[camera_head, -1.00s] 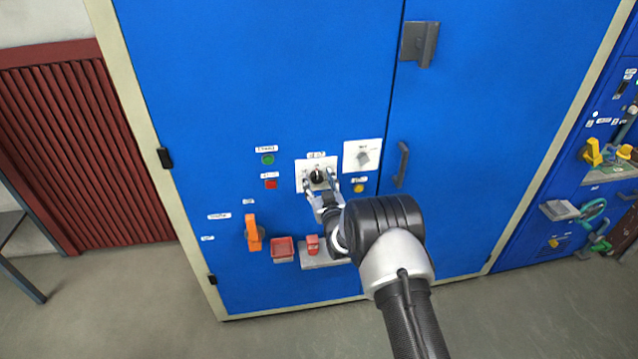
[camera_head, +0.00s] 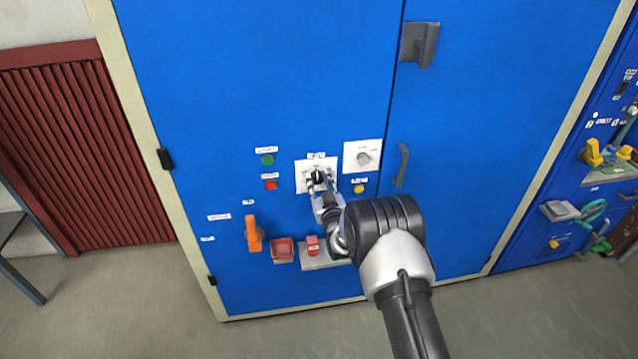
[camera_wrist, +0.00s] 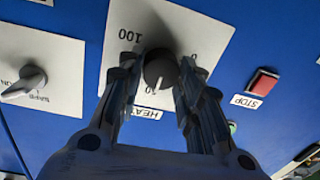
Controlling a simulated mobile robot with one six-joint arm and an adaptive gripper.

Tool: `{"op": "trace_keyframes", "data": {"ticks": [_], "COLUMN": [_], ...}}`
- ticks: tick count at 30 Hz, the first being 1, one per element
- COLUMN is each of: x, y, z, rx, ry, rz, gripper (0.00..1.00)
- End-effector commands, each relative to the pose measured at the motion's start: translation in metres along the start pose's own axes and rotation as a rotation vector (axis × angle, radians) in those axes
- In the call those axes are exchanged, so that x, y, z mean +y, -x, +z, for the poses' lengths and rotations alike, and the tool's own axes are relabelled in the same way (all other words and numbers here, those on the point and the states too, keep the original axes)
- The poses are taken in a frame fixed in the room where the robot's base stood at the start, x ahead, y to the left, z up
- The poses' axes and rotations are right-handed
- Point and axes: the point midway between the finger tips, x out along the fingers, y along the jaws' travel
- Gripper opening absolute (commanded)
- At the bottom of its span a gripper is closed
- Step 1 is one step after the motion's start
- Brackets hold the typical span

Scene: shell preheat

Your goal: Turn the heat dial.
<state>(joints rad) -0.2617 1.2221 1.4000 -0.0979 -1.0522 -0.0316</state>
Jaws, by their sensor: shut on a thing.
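The heat dial is a dark round knob (camera_wrist: 160,70) on a white plate (camera_wrist: 118,22) marked 0, 50 and 100, with a HEAT label, in the wrist view. In the head view the dial (camera_head: 317,176) sits on its white plate on the blue cabinet. My gripper (camera_wrist: 160,78) has one finger on each side of the knob and is shut on it. It also shows in the head view (camera_head: 318,184), reaching up to the dial from below. The fingers hide part of the plate and its markings.
Green (camera_head: 267,160) and red (camera_head: 271,185) buttons are on the left. An orange handle (camera_head: 253,233) and red block (camera_head: 312,244) are below.

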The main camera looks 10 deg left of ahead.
Motion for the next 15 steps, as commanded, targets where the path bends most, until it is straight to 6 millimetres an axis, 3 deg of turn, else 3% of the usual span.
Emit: {"op": "trace_keyframes", "data": {"ticks": [15], "x": [-0.0012], "y": [-0.0007], "z": [0.0], "rx": [-0.02], "ry": [0.33], "rz": [-0.001], "gripper": [0.09]}}
